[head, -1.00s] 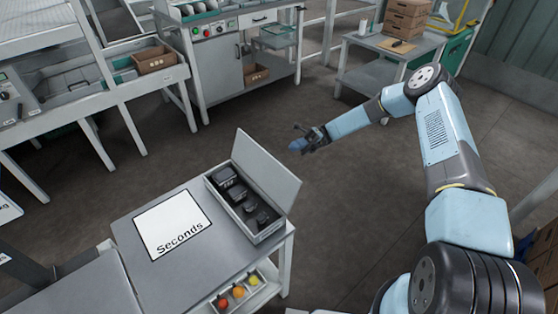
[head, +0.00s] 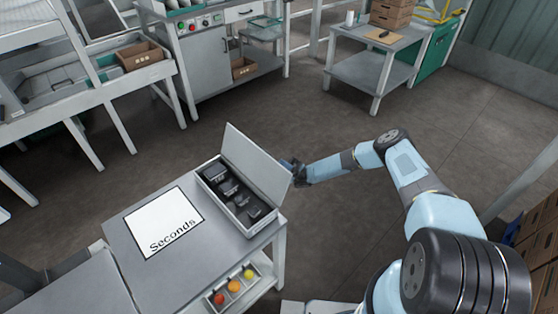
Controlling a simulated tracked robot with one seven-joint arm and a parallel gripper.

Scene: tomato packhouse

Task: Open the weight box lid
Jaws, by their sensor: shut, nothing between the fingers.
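The weight box (head: 211,184) stands on the grey table's right rear part. Its lid (head: 257,163) is raised and leans back a little past upright, on the box's far right side. Several dark weights (head: 233,189) sit in a row inside the open box. My gripper (head: 294,171) is shut and empty, at the outer side of the lid near its right end. The lid partly hides the fingertips, so I cannot tell whether they touch it.
A white "Seconds" sheet (head: 164,220) lies on the table (head: 187,268) left of the box. A tray with tomatoes (head: 238,290) sits on a shelf below. Open floor (head: 310,115) lies behind the box, with benches further back.

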